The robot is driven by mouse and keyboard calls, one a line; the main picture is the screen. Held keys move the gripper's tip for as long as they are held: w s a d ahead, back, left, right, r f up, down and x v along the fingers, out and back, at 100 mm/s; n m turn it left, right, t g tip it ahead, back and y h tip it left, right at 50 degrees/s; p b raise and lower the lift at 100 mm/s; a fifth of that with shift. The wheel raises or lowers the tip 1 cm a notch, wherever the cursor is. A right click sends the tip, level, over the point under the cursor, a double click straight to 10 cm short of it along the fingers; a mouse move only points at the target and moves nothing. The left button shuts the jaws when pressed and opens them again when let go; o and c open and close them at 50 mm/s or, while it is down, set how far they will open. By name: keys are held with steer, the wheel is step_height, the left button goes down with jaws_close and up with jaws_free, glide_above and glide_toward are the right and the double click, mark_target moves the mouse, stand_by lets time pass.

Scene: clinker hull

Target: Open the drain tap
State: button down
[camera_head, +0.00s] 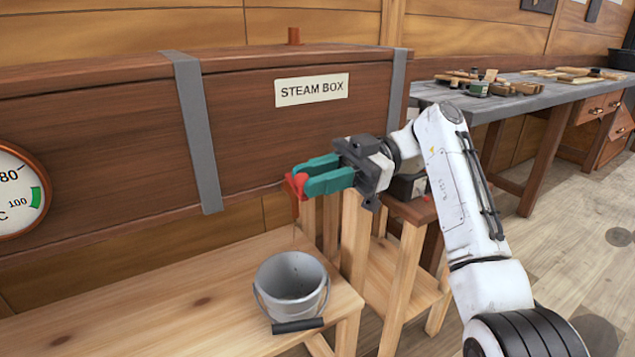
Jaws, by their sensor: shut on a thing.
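The drain tap (294,205) is a small orange-brown fitting under the lower edge of the steam box (240,130). Its red handle (299,183) shows at the tips of my gripper (306,181). The teal fingers are shut on the handle, reaching in from the right, and they hide part of it and of the tap. A grey metal bucket (276,277) with a dark grip stands upright on the wooden bench below the tap. A faint thin line shows between tap and bucket; I cannot tell if it is water.
The wooden bench (150,315) is clear left of the bucket. A round gauge (14,195) is at the far left. A wooden stool or stand (400,270) is behind my arm. A workbench (500,103) with tools and wood pieces runs along the right. Floor is open at right.

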steer(key=c, duration=0.9)
jaws_free()
steer(key=shift+c, duration=0.2)
